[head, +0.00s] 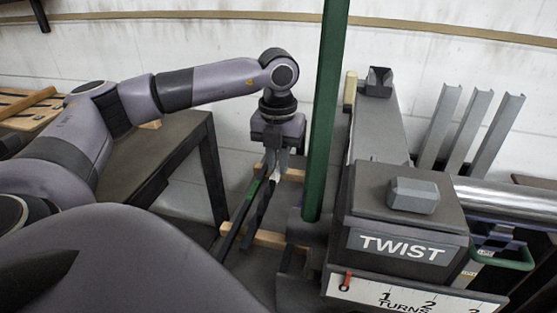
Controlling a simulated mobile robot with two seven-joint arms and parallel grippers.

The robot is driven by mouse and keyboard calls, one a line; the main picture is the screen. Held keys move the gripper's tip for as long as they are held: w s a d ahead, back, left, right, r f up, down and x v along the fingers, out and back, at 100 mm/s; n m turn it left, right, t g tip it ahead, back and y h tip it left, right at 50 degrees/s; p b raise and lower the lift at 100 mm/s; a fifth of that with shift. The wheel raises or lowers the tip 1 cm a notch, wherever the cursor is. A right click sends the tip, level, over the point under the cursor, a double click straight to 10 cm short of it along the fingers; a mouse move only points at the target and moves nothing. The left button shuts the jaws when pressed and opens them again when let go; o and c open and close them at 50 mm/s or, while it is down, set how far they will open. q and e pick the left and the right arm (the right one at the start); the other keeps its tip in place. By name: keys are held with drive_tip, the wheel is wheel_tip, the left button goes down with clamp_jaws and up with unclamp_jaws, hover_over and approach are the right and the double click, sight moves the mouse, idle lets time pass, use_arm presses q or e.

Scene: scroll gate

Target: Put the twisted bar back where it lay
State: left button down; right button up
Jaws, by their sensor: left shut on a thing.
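My left gripper (274,166) points down beside the green post and is shut on a dark bar (259,212). The bar slants down and left from the fingers, over or on pale wooden bearers (266,239); I cannot tell whether it touches them. A second dark strip (236,217) with a green patch lies close along its left side. The twist is too small to make out. My right gripper is not in view.
The twisting machine (400,245) stands right of the bars, its red pointer (347,281) at 0. A tall green post (325,110) rises close to my left gripper. A dark bench (165,150) stands to the left. Several grey channels (468,125) stand at the right.

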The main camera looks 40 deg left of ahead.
use_arm(q)
drive_tip(key=shift+f+b, duration=0.6)
drive_tip(key=shift+f, duration=0.05)
drive_tip(key=shift+f+b, duration=0.55)
drive_tip(key=shift+f, duration=0.15)
drive_tip(key=shift+f+b, duration=0.55)
drive_tip(key=shift+f, duration=0.1)
drive_tip(key=shift+f+b, duration=0.5)
drive_tip(key=shift+f, duration=0.2)
drive_tip(key=shift+f+b, duration=0.4)
drive_tip(key=shift+f, duration=0.3)
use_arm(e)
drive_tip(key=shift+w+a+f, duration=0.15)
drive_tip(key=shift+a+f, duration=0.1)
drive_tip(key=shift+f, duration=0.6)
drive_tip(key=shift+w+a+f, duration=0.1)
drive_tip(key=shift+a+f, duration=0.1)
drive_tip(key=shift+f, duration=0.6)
use_arm(q)
drive_tip(key=shift+w+a, duration=0.1)
drive_tip(key=shift+w, duration=0.1)
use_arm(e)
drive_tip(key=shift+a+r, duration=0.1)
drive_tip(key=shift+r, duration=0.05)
use_arm(q)
drive_tip(key=shift+f, duration=0.25)
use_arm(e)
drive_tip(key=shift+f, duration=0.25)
